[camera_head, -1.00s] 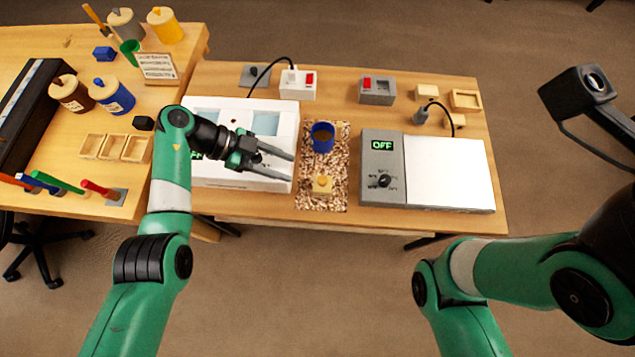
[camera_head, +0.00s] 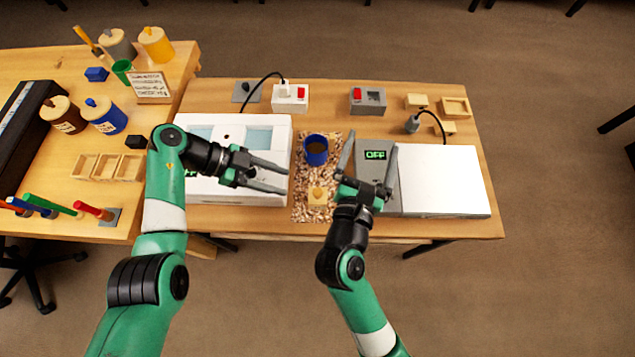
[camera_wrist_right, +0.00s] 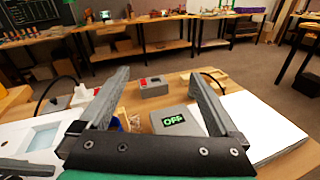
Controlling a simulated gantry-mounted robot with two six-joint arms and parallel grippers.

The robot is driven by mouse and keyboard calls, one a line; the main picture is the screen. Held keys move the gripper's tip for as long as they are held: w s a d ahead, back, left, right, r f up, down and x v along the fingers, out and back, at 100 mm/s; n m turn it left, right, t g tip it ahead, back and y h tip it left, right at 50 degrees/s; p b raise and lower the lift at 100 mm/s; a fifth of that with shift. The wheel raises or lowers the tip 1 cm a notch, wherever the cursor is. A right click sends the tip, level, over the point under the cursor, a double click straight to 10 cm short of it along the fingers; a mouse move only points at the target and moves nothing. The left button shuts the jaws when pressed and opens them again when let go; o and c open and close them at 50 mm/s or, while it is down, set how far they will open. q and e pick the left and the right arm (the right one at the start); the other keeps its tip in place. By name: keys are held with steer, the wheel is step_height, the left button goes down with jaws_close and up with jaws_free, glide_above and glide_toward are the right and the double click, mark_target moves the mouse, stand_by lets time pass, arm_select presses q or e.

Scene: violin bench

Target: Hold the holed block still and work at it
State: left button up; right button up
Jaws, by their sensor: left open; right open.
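A small yellow block (camera_head: 317,196) with a round mark on top sits on the speckled, chip-like strip (camera_head: 304,213) in the middle of the bench. It appears to be the holed block; the hole is too small to make out. My left gripper (camera_head: 286,181) is open and empty over the right part of the white box, its fingers pointing right, short of the block. My right gripper (camera_head: 369,145) is open and empty to the right of the block, over the grey panel marked OFF, fingers pointing away. Its open fingers also show in the right wrist view (camera_wrist_right: 158,75).
A blue cup (camera_head: 316,150) stands behind the block. The white box (camera_head: 230,197) is left; the grey panel (camera_head: 376,155) and white plate (camera_head: 442,180) are right. Switch boxes (camera_head: 290,98) (camera_head: 368,101) stand behind. Jars and trays fill the left table.

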mark_target(318, 189)
steer(key=s+a+f+n+g+y, duration=0.1)
steer(key=s+a+f, duration=0.2)
steer(key=f, duration=0.2)
steer(key=s+a+f+n+g+y, duration=0.1)
steer(key=s+a+f+n+y, duration=0.1)
steer(key=s+a+f, duration=0.2)
steer(key=s+a+f+n+g+y, duration=0.1)
steer(key=s+a+f+n+y, duration=0.1)
steer(key=f, duration=0.5)
steer(key=shift+s+a+f, duration=0.4)
steer(key=shift+s+a, duration=0.25)
steer(key=shift+a, duration=0.15)
steer(key=x, duration=1.1)
steer(key=shift+w+f, duration=0.1)
steer(key=shift+w, duration=0.3)
steer(key=shift+c, duration=0.3)
steer(key=c, duration=1.4)
arm_select(q)
steer(key=shift+c, duration=0.3)
